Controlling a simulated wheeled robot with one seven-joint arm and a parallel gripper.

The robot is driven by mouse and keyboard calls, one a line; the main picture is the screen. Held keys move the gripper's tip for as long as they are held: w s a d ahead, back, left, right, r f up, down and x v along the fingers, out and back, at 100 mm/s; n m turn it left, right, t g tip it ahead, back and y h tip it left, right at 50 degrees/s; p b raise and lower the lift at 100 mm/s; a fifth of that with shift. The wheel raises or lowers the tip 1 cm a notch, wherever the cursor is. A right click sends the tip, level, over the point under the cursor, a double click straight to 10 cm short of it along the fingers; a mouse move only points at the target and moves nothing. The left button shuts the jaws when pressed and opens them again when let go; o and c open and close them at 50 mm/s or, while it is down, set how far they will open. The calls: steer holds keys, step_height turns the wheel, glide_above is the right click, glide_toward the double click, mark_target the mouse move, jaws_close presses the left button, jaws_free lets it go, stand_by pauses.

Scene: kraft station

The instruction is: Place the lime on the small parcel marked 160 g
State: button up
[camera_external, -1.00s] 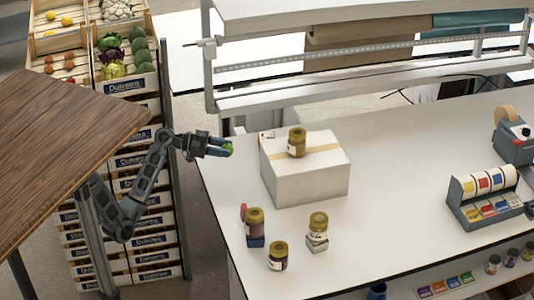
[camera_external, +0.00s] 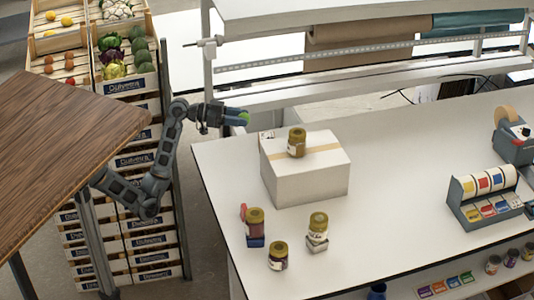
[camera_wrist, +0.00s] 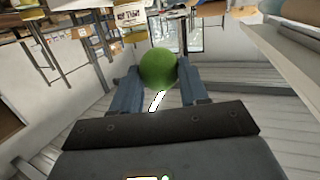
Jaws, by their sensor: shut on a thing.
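The green lime (camera_external: 244,117) is held between the fingertips of my gripper (camera_external: 239,117), in the air near the table's left back corner. In the wrist view the lime (camera_wrist: 158,68) sits between the two fingers of my gripper (camera_wrist: 158,80), which is shut on it. A small whitish parcel (camera_external: 266,134) shows partly behind the big white box, to the right of and below the lime in the picture. Another small pale parcel (camera_external: 317,244) is under a jar at the front. No weight mark is readable on either, so I cannot tell which is 160 g.
The big white box (camera_external: 305,180) carries a gold-lidded jar (camera_external: 297,143). Several more jars, one of them on the table (camera_external: 278,257), stand in front. A label dispenser (camera_external: 487,200) is at right. A shelf frame (camera_external: 370,65) spans the back. The table's middle (camera_external: 400,190) is clear.

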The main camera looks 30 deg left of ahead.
steer(key=w+d+n+t+y+b, duration=0.1)
steer(key=w+d+t, duration=0.1)
steer(key=w+d, duration=0.65)
glide_above(263, 136)
steer(key=f, duration=1.2)
steer(key=shift+s+p, duration=0.2)
steer(key=shift+p, duration=0.2)
step_height(263, 136, down, 4)
steer(key=shift+f+p, duration=0.1)
steer(key=shift+p, duration=0.2)
